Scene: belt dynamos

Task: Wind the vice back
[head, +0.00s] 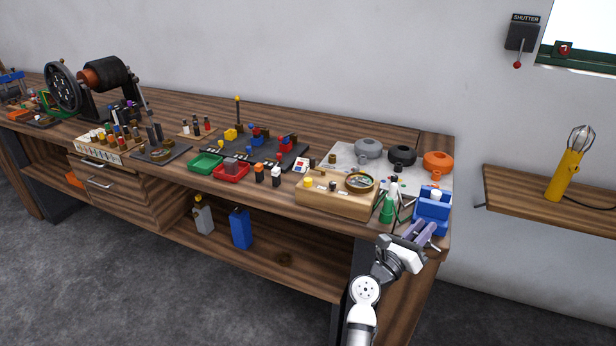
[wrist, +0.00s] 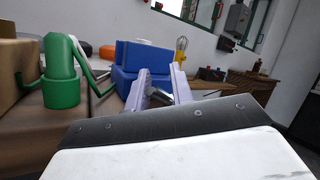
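The blue vice (head: 432,206) stands at the right end of the workbench, by its front corner. In the wrist view the vice (wrist: 142,56) is straight ahead, just beyond my fingertips. My gripper (head: 420,231) is at the vice's front side, over the bench edge. In the wrist view my gripper (wrist: 161,84) has its two pale purple fingers apart. A silvery bar (wrist: 159,96), which looks like the vice handle, shows between the fingers. I cannot tell whether it touches either finger. The vice's screw and jaw gap are mostly hidden.
A wooden block (head: 335,203) is farther left. A wall shelf (head: 520,200) with a yellow lamp (head: 567,175) is at right.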

